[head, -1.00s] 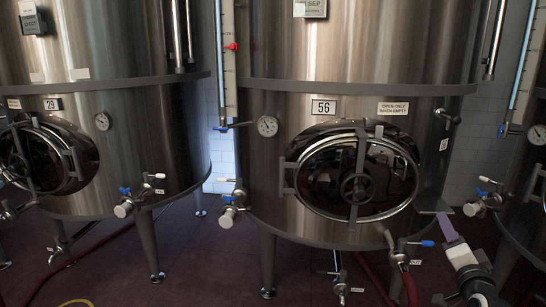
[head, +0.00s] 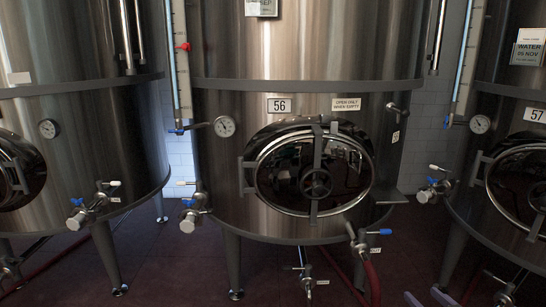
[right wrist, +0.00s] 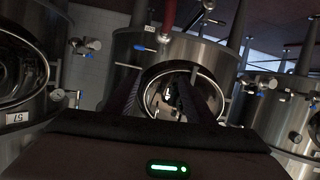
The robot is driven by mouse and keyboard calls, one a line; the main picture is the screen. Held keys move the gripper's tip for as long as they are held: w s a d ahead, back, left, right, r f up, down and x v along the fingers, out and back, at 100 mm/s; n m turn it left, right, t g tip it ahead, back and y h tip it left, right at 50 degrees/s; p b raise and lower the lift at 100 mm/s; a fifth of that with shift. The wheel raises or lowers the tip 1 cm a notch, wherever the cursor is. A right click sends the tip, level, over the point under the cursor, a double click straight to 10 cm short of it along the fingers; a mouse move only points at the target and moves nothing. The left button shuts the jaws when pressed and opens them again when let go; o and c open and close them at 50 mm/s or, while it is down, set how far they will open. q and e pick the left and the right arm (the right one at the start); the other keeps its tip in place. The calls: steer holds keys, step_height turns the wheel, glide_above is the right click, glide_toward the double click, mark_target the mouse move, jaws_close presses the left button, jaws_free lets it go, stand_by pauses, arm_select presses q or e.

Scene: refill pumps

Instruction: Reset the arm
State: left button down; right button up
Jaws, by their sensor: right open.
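My right gripper (head: 428,298) shows only its two purple-grey fingertips at the bottom edge of the head view, right of centre. They stand apart with nothing between them. In the right wrist view its dark fingers (right wrist: 165,95) reach forward from the dark gripper body, spread and empty. That view appears upside down. My left gripper is in neither view. The right fingertips are in front of and below tank 56 (head: 300,105) and touch nothing that I can see.
Tank 56 has a round glass-like hatch (head: 315,170), a gauge (head: 224,126) and valves with blue handles (head: 360,240). Tank 57 (head: 470,225) stands to the right and another tank (head: 105,130) to the left. A red hose (head: 373,285) runs down to the dark red floor (head: 180,265).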

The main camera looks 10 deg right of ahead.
steer(key=s+a+f+n+g+y, duration=0.1)
steer(key=s+a+f+n+g, duration=0.1)
steer(key=s+a+f, duration=0.55)
steer(key=s+a+f+n+g+y, duration=0.1)
steer(key=s+a+f+n+g, duration=0.2)
steer(key=s, duration=0.8)
steer(key=s+a+f+n+g+y, duration=0.1)
steer(key=s+a+f+n, duration=0.1)
steer(key=s+a+f, duration=0.6)
steer(key=a+r+m+y, duration=0.1)
steer(key=a+m, duration=0.3)
steer(key=a, duration=0.6)
steer(key=shift+a+m+t, duration=0.3)
steer(key=shift+r, duration=0.1)
